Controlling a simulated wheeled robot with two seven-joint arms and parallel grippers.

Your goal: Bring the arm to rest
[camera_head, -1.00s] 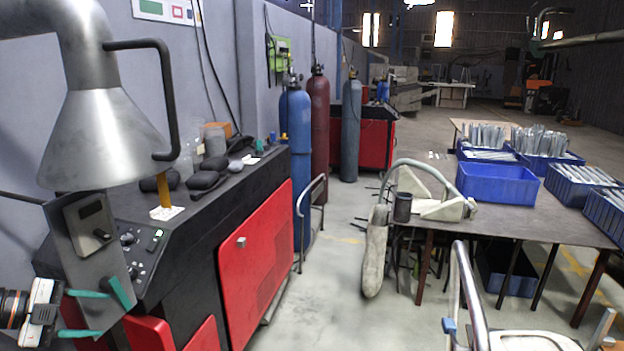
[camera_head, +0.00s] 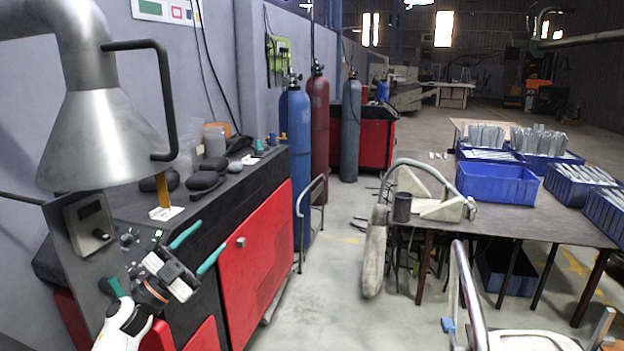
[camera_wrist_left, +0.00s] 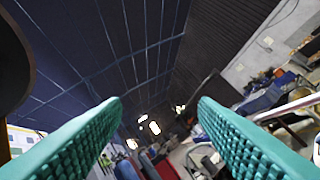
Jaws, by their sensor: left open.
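My left gripper (camera_head: 198,247) has two teal fingers spread apart with nothing between them. In the head view it is in front of the black and red machine cabinet (camera_head: 262,262), at the lower left, its fingers pointing up and to the right. In the left wrist view the fingers (camera_wrist_left: 160,105) stand wide apart, with the dark roof and the distant hall beyond them. My right gripper does not show in either view.
A metal hood (camera_head: 105,145) hangs close above the left gripper. Gas cylinders (camera_head: 295,160) stand behind the cabinet. Open floor (camera_head: 335,275) lies between the cabinet and the table.

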